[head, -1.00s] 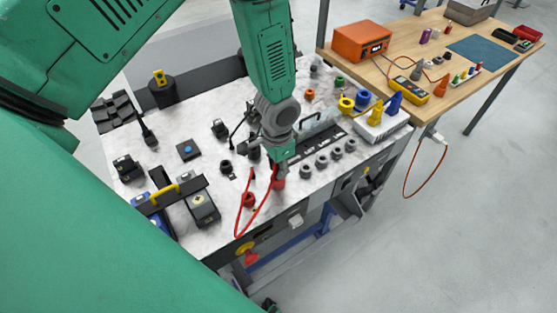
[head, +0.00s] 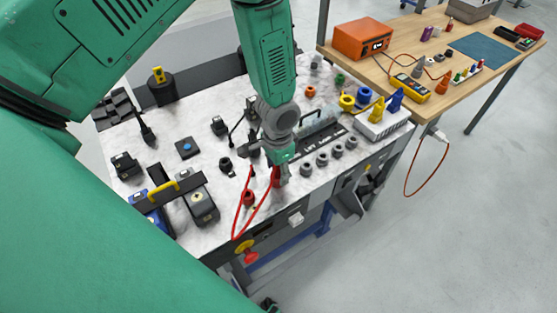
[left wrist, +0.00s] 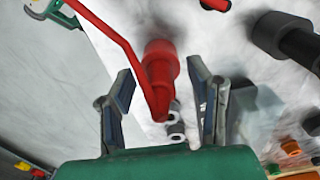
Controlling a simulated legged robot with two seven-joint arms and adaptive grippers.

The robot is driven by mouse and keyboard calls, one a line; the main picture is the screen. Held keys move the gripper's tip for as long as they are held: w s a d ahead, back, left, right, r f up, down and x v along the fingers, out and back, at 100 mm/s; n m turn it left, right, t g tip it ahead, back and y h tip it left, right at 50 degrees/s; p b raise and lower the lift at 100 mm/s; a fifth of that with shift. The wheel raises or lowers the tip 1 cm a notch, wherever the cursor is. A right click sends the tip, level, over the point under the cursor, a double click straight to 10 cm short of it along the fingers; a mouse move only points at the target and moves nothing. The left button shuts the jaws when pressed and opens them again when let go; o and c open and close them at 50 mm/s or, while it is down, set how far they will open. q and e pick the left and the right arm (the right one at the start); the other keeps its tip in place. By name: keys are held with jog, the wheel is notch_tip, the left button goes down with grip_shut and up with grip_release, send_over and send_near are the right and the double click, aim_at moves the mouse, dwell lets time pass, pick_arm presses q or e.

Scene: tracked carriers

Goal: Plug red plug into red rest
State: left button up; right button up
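The red plug (head: 276,176) stands near the front of the light bench top, at my left gripper (head: 282,172). In the left wrist view, the red plug (left wrist: 160,75), with its red cable, lies between the two fingers of my left gripper (left wrist: 160,105). The fingers are spread, with gaps visible on both sides of the plug. A second red piece (head: 249,198) sits to the left of the plug; I cannot tell for sure whether it is the red rest. My right gripper is not in view.
A row of grey sockets (head: 322,159) stands right of the gripper. The red cable (head: 240,220) loops over the bench's front edge. A black carrier with a yellow handle (head: 164,190) is at the left. A wooden table (head: 455,75) stands behind at the right.

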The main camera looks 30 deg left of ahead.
pick_arm(q)
jog(key=shift+r, duration=0.25)
notch_tip(320, 180, up, 11)
jog(key=shift+r, duration=0.2)
dwell(0.3)
dwell(0.5)
